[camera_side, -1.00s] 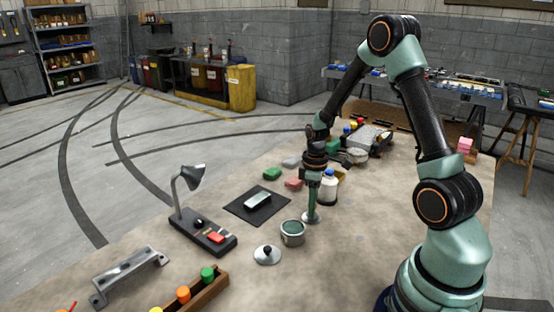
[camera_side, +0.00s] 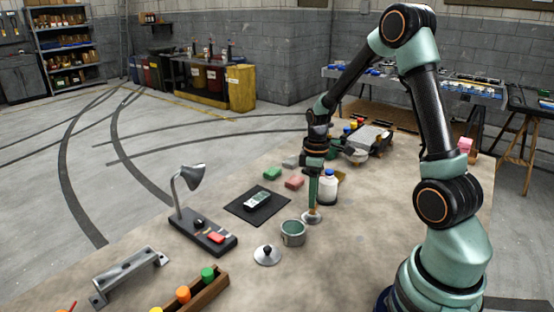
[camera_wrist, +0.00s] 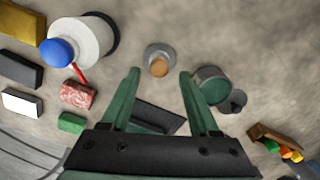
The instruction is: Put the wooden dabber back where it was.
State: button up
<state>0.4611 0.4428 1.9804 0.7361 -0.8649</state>
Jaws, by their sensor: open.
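The wooden dabber (camera_wrist: 159,67) shows in the wrist view as a round tan top in the middle of a grey round base (camera_wrist: 160,53). In the side view the pale base (camera_side: 312,218) is on the bench just right of the green pot, and the dabber is hard to make out behind the fingers. My gripper (camera_wrist: 159,72) is open; its green fingertips are either side of the tan top in the wrist view, with clear gaps. In the side view my gripper (camera_side: 314,205) points down over the base. Contact with the dabber cannot be seen.
The green pot (camera_side: 293,233) and a knobbed lid (camera_side: 267,256) stand close in front. A blue-capped white bottle (camera_side: 328,189) is close behind right. A small block (camera_side: 257,200) lies on a black mat (camera_side: 240,209) to the left. Front bench has free patches.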

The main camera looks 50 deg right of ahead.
notch_tip(320, 180, up, 8)
jog(key=s+a+r+m+t, duration=0.2)
jog(key=a+r, duration=0.3)
jog(key=a, duration=0.3)
jog(key=s+a+r+m+t, duration=0.2)
jog(key=s+a+r+t, duration=0.1)
jog(key=a, duration=0.6)
jog(key=shift+s+r+m+t, duration=0.3)
jog(key=shift+s+r+t, duration=0.15)
jog(key=shift+r, duration=0.95)
